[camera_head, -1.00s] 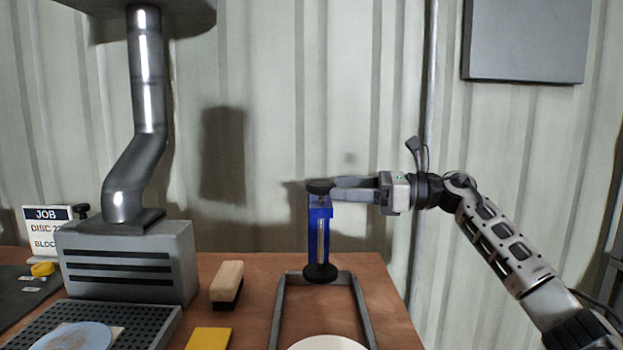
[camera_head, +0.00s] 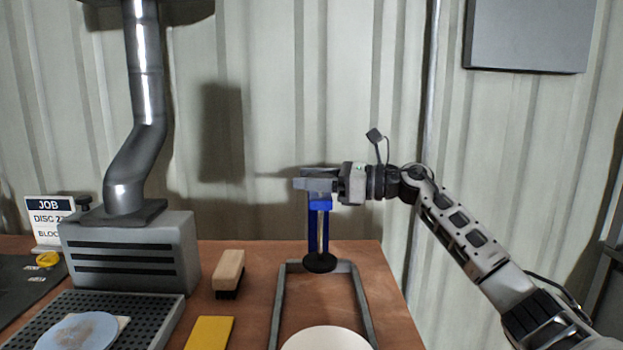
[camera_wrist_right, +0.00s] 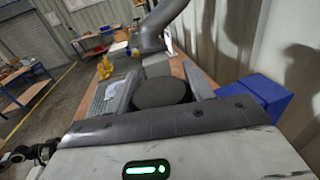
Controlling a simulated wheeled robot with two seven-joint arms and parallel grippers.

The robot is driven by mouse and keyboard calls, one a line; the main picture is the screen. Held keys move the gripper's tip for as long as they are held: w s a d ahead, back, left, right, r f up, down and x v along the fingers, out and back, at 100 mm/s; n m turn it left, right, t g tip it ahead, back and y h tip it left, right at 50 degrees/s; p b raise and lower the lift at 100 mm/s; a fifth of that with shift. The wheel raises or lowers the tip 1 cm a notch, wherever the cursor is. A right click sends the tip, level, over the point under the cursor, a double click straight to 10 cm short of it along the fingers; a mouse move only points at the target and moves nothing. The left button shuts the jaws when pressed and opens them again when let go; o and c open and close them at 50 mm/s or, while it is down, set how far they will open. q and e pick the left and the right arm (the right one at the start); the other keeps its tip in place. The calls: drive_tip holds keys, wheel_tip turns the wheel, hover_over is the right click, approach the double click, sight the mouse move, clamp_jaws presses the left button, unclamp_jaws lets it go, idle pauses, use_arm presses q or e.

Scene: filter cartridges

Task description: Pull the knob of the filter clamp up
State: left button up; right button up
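The filter clamp (camera_head: 312,232) is an upright blue post with a round black disc (camera_head: 320,263) at its foot. Its knob is hidden behind my right gripper (camera_head: 312,184) in the head view. In the right wrist view, the round black knob (camera_wrist_right: 160,93) lies between the two fingers of my right gripper (camera_wrist_right: 164,85), one on each side. The fingers look close to its edge; whether they press on it I cannot tell. A blue part (camera_wrist_right: 262,95) shows beside the right-hand finger there. My left gripper is not in view.
A grey metal frame (camera_head: 361,305) stands on the wooden bench (camera_head: 255,285), with a pale round disc (camera_head: 328,340) at the front. A wooden brush (camera_head: 229,270), a yellow block (camera_head: 209,332) and a grey vented box (camera_head: 130,255) are to the left. The corrugated wall is close behind.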

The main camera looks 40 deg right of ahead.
wheel_tip(320, 180, up, 5)
drive_tip(key=p, duration=0.2)
drive_tip(key=shift+p, duration=0.3)
drive_tip(key=o, duration=1.4)
drive_tip(key=shift+f, duration=0.1)
drive_tip(key=shift+c, duration=0.2)
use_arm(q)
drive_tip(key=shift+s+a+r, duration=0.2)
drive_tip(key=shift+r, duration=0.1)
use_arm(e)
drive_tip(key=shift+s+d+f+b, duration=0.1)
drive_tip(key=shift+s+d+b, duration=0.1)
drive_tip(key=shift+s+b, duration=0.1)
use_arm(q)
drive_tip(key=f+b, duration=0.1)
drive_tip(key=b, duration=0.2)
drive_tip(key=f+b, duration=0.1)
drive_tip(key=b, duration=0.2)
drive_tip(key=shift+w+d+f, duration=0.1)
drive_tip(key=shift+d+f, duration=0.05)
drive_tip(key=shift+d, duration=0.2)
use_arm(e)
drive_tip(key=v, duration=1.5)
